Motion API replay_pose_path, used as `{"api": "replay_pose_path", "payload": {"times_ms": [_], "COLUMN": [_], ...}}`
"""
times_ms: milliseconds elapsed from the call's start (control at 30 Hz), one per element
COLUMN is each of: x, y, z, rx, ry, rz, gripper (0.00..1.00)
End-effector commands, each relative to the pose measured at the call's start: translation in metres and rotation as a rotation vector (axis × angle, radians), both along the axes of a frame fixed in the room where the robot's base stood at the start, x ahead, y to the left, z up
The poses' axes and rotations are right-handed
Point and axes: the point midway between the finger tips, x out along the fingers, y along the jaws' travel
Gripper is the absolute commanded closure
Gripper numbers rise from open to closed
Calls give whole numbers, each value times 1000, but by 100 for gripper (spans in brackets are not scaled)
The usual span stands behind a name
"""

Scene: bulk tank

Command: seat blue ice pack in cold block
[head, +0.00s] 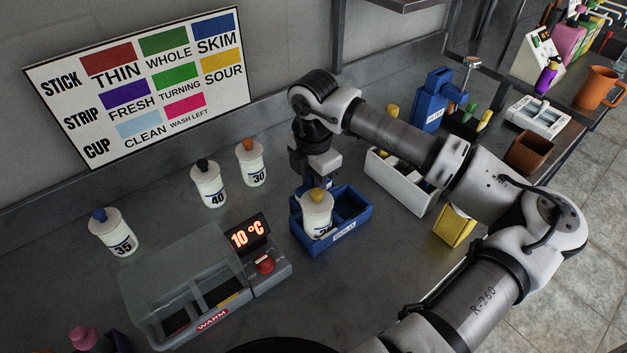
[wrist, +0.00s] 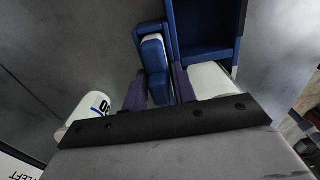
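The blue cold block (head: 364,229) stands on the bench in the middle of the head view, with a white yellow-capped bottle (head: 317,215) in its left compartment. The right compartment looks empty. My gripper (head: 315,183) points down at the back left of the block, behind the bottle. In the wrist view a blue ice pack (wrist: 155,77) lies between the two fingers of my gripper (wrist: 159,88), which look closed on it. The cold block (wrist: 205,55) shows just beyond and to the right. I cannot tell how far the pack sits in the block; the bottle hides it in the head view.
Bottles marked 40 (head: 208,186), 30 (head: 250,164) and 35 (head: 113,234) stand to the left. A warm unit (head: 190,290) with a clear lid and a 10 °C display is at front left. A white bin (head: 400,187) and yellow holder (head: 454,229) stand to the right.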

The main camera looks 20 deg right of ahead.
Motion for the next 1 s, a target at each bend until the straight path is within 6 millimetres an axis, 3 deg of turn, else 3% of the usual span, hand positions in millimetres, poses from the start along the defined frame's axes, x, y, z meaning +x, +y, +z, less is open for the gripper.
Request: {"api": "replay_pose_path", "payload": {"times_ms": [100,533,1000], "x": [0,1,1], "y": [0,-1,0], "z": [0,9,103], "rx": [0,-2,-2], "ry": [0,-2,-2], "rz": [0,-1,0], "gripper": [58,58,58]}}
